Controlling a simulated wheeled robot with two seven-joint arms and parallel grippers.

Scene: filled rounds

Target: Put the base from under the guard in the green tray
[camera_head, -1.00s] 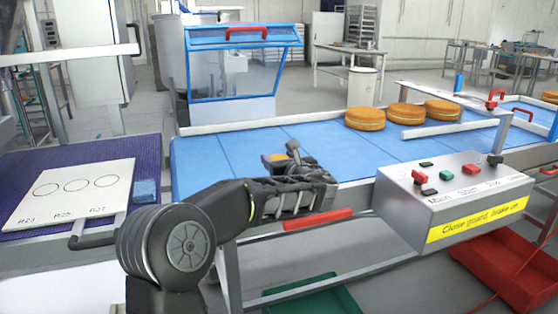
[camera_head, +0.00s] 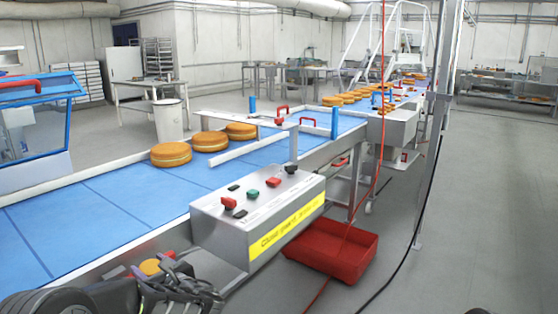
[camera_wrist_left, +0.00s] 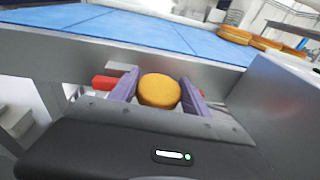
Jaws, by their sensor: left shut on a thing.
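My left gripper (camera_head: 152,268) is at the lower left of the head view, in front of the conveyor's near edge and left of the control box. It is shut on a small round golden-brown base (camera_wrist_left: 159,91), held between its two fingers in the left wrist view. The base also shows in the head view (camera_head: 149,267), partly hidden by the fingers. The clear guard (camera_head: 38,128) with blue frame and red handle is cut off at the left edge. The green tray is out of view. My right gripper is not in view.
A blue conveyor belt (camera_head: 110,209) carries several larger rounds (camera_head: 171,155). The grey control box (camera_head: 262,210) with coloured buttons and a yellow label stands right of my gripper. A red tray (camera_head: 332,250) is on the floor beyond it. Open floor is at the right.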

